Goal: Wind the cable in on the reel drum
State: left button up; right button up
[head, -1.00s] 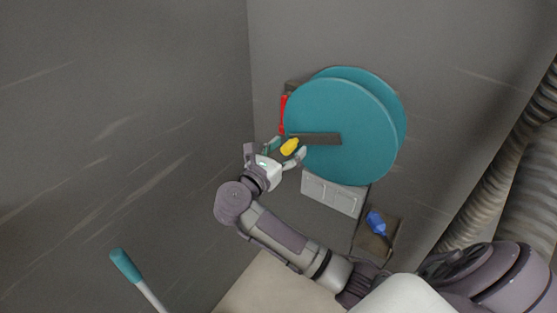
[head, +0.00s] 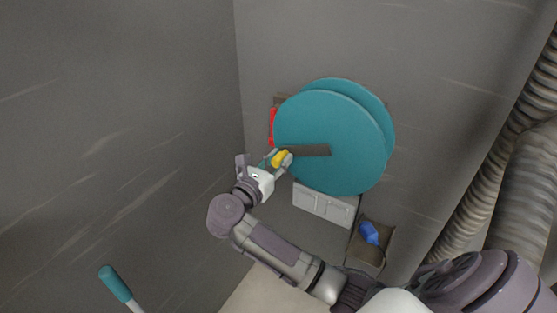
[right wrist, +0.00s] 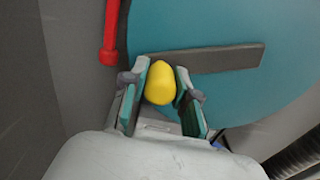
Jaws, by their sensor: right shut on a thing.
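The reel drum (head: 345,120) is a pair of large teal discs at the wall. A dark crank arm (head: 310,151) runs left from its middle, almost level, with a yellow knob (head: 280,158) at its end. My right gripper (head: 277,162) is shut on the yellow knob, left of the drum. In the right wrist view the knob (right wrist: 161,83) sits between the two fingers, with the crank arm (right wrist: 225,59) just behind. A blue plug-like piece (head: 369,232) lies on a brown block at lower right. No cable shows clearly on the drum. My left gripper is not in view.
A red bar (head: 272,126) stands at the drum's left edge, close to my right gripper. A pale grey box (head: 323,203) is below the drum. Ribbed hoses (head: 500,165) run down the right side. A teal-handled rod (head: 115,284) is at lower left.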

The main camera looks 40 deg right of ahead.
jog(key=o, duration=0.5)
jog(key=f, duration=0.1)
jog(key=s+f+b, duration=0.1)
jog(key=f+b, duration=0.1)
jog(key=shift+s+d+f, duration=0.2)
jog(key=shift+s+d, duration=0.15)
jog(key=shift+s, duration=0.05)
jog(key=shift+s+d+f+b, duration=0.15)
jog(key=shift+s+d+b, duration=0.05)
jog(key=shift+s+b, duration=0.25)
jog(key=s+f, duration=0.1)
jog(key=s+d+f+b, duration=0.1)
jog(key=s, duration=0.1)
jog(key=shift+d+f, duration=0.1)
jog(key=shift+f, duration=0.1)
jog(key=shift+s+d+b, duration=0.15)
jog(key=shift+s+b, duration=0.1)
jog(key=shift+b, duration=0.05)
jog(key=shift+s, duration=0.1)
